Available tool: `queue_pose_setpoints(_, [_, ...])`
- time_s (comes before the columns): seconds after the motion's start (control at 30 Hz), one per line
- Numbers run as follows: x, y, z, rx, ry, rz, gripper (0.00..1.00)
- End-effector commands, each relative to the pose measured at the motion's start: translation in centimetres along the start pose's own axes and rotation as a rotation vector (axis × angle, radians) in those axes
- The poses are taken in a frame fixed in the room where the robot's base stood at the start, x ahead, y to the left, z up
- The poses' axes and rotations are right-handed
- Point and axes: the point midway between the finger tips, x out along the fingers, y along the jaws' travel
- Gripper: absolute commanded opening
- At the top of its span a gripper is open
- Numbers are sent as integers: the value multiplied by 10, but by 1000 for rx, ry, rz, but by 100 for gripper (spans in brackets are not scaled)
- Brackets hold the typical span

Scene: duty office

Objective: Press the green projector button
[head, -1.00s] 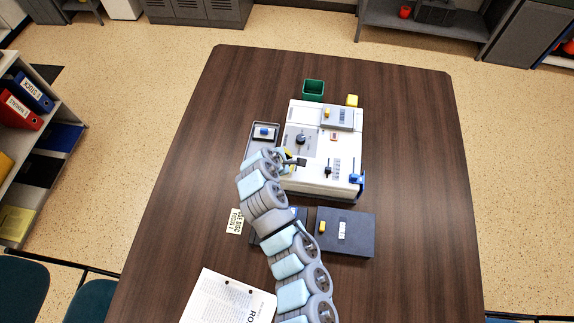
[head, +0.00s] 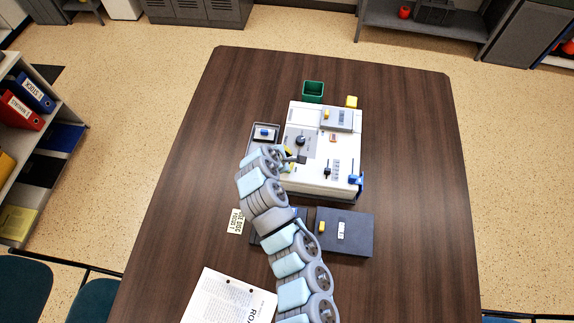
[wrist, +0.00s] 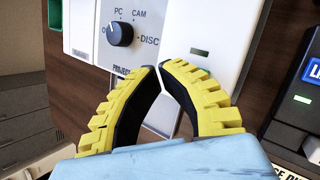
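The projector panel (wrist: 92,50) is a grey plate on a white console (head: 325,180) on the table. It carries a dark selector knob (wrist: 120,33) marked PC, CAM and DISC, with a partly covered "PROJECT" label. My gripper (wrist: 159,67) has yellow ribbed fingers with dark inner pads. Their tips come together just below the knob and beside the label, and nothing is held between them. In the head view my gripper (head: 291,160) is over the console's left part. I see no green projector button; my fingers cover the panel below the label.
A dark unit (wrist: 302,99) with a green light is at the wrist view's right edge. A green bin (head: 313,92) and yellow block (head: 351,102) stand behind the console. The table's right side is clear.

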Motion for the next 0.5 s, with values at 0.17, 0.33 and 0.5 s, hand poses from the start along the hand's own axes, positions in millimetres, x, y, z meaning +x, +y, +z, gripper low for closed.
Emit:
queue_pose_setpoints(0.17, [-14,8,8,0,0,3,0])
queue_pose_setpoints(0.33, [-25,14,14,1,0,3,0])
queue_pose_setpoints(0.5, [-36,20,19,1,0,2,0])
